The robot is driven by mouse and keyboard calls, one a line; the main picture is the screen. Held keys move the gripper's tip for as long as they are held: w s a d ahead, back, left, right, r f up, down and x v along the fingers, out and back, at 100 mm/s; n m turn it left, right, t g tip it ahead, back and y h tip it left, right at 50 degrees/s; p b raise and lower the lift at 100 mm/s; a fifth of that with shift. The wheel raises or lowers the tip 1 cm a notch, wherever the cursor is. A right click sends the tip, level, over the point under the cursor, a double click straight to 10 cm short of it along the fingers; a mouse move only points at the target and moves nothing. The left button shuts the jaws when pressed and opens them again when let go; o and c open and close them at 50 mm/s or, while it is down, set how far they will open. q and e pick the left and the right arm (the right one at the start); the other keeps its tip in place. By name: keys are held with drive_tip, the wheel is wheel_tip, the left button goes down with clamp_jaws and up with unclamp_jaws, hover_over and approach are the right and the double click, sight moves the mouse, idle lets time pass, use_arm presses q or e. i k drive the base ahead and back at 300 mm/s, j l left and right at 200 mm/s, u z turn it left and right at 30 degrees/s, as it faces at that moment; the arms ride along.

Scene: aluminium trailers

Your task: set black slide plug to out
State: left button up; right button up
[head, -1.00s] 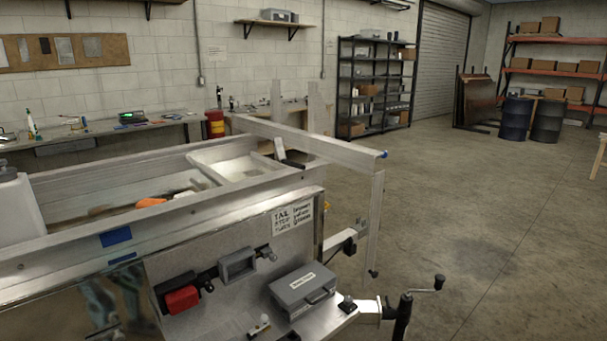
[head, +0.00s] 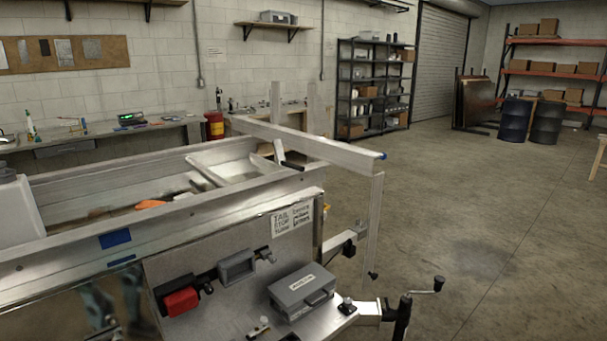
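The trailer's near panel (head: 225,300) carries a red block (head: 181,302) and a grey rectangular housing (head: 238,266), both with black fittings. A black piece (head: 206,280) sits between them. I cannot tell whether it is the black slide plug or which way any plug is set. A small black knob (head: 347,304) stands on the trailer's ledge, right of a grey latched case (head: 302,288). Neither of my grippers is in view, and nothing is seen touching these fittings.
A crank handle (head: 424,288) stands at the trailer's front right. A raised aluminium beam (head: 310,148) crosses above the trailer bed, with a post hanging from its end. A small light-coloured item (head: 259,328) lies near the bottom edge. Open concrete floor (head: 480,240) lies to the right.

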sight(204, 283)
drive_tip(key=i+j+u, duration=0.2)
drive_tip(key=u, duration=0.2)
drive_tip(key=i+j+u, duration=0.25)
drive_tip(key=u, duration=0.2)
